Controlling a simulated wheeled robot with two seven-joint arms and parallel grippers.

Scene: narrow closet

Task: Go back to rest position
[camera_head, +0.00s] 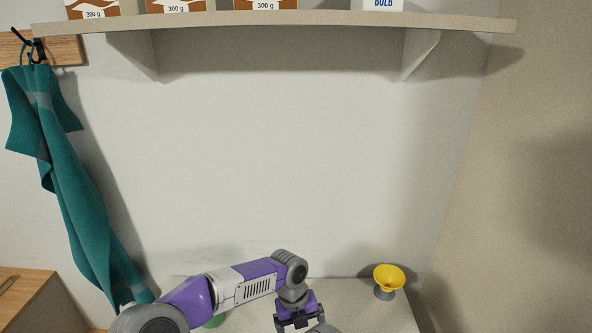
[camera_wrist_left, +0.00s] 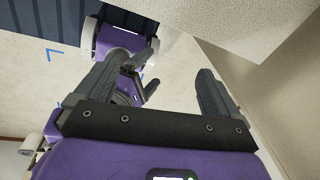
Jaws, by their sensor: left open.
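My left arm, purple and grey, reaches in from the lower left of the head view, and its gripper (camera_head: 298,321) points down near the bottom edge, in front of the pale surface. In the left wrist view the two dark fingers of my left gripper (camera_wrist_left: 158,74) stand wide apart with nothing held between them. Beyond them shows a purple and white part with dark finger-like pieces, which looks like my right gripper (camera_wrist_left: 146,72). It is partly covered by the left finger, so its opening is unclear.
A yellow cup-like thing on a grey foot (camera_head: 388,281) stands right of my left gripper on the pale surface (camera_head: 350,300). A green item (camera_head: 216,321) is mostly hidden behind my arm. A teal cloth (camera_head: 75,190) hangs at left. A shelf (camera_head: 290,22) with boxes spans above.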

